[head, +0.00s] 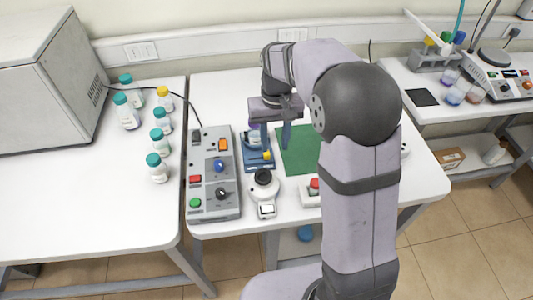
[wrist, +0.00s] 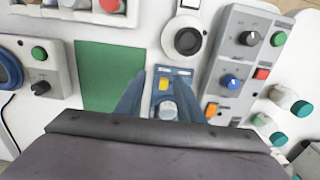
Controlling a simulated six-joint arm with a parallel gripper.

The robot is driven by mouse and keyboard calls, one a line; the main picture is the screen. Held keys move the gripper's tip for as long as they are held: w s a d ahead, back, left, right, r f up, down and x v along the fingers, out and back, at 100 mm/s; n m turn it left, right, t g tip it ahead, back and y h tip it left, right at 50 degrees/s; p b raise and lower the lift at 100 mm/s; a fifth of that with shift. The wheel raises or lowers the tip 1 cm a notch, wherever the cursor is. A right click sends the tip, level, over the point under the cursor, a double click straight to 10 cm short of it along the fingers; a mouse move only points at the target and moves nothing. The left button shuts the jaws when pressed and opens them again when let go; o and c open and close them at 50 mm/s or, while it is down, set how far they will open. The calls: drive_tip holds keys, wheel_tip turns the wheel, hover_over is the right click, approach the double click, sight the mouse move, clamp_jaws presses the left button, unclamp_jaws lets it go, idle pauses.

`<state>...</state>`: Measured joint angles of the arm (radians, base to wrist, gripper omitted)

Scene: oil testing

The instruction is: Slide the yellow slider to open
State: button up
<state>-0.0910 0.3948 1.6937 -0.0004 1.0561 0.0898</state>
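The yellow slider (wrist: 163,84) is a small block on a blue device (wrist: 172,70). In the head view the slider (head: 267,155) shows at the front right of the blue device (head: 249,165). My gripper (head: 275,142) hangs over the device, fingers pointing down. In the wrist view my gripper (wrist: 160,88) has its two blue-grey fingers spread, one on each side of the slider, with nothing held between them. A clear round container on the device lies behind the slider, partly hidden by my gripper. Whether the fingertips touch the device I cannot tell.
A grey control box (head: 212,178) with buttons and knobs stands left of the device. A white unit with a black dial (head: 263,177) is in front. A green mat (head: 299,150) lies to the right. Several capped bottles (head: 127,112) stand on the left table.

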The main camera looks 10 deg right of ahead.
approach(267, 155)
drive_tip(key=shift+w+f+b, duration=0.4)
drive_tip(key=shift+w+f, duration=0.1)
drive_tip(key=shift+f+p, duration=1.1)
drive_tip(key=shift+f, duration=2.55)
drive_tip(key=shift+c, duration=0.6)
